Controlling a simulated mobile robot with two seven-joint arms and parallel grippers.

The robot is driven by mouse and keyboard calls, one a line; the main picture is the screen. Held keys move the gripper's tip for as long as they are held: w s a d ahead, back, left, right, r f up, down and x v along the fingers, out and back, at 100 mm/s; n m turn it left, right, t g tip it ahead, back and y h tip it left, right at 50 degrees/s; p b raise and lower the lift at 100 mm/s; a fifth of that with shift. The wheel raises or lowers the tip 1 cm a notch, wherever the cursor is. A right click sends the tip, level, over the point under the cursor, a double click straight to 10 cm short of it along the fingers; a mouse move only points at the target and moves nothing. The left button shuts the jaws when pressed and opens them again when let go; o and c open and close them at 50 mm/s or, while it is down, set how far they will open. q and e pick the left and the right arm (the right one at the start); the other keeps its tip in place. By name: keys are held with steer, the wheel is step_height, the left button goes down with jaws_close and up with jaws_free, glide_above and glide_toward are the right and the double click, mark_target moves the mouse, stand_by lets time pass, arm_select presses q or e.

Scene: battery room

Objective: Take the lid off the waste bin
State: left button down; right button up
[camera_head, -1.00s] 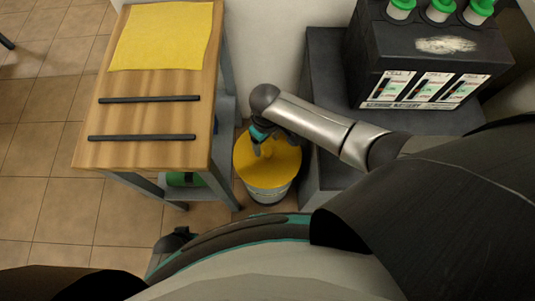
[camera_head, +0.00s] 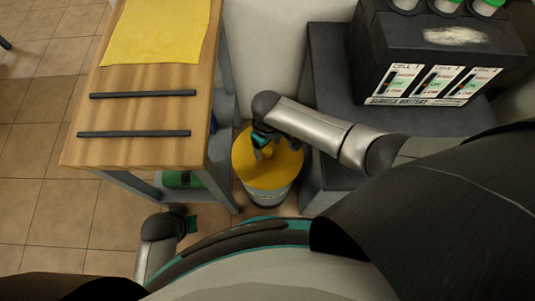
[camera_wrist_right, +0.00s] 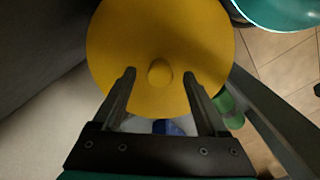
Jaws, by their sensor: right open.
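The waste bin (camera_head: 268,195) is a pale bucket on the floor between the wooden bench and the dark plinth. Its round yellow lid (camera_head: 285,166) lies on top and fills the upper middle of the right wrist view (camera_wrist_right: 160,28). A small yellow knob (camera_wrist_right: 160,72) rises from the lid's centre. My right gripper (camera_head: 265,150) is over the lid, open; in the right wrist view its two fingers stand on either side of the knob, apart from it. Whether the fingertips reach down to knob height is unclear. My left gripper (camera_head: 188,221) is low at the left, its fingers not clear.
The wooden bench (camera_head: 150,150) holds a yellow cloth (camera_head: 155,30) and two dark bars. A black battery (camera_head: 440,60) with green-capped cells stands on the dark plinth (camera_head: 325,75). A green object (camera_head: 178,179) sits beneath the bench.

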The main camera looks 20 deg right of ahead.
steer(key=shift+f, duration=0.15)
steer(key=shift+c, duration=0.3)
jaws_close()
stand_by(0.3)
stand_by(0.9)
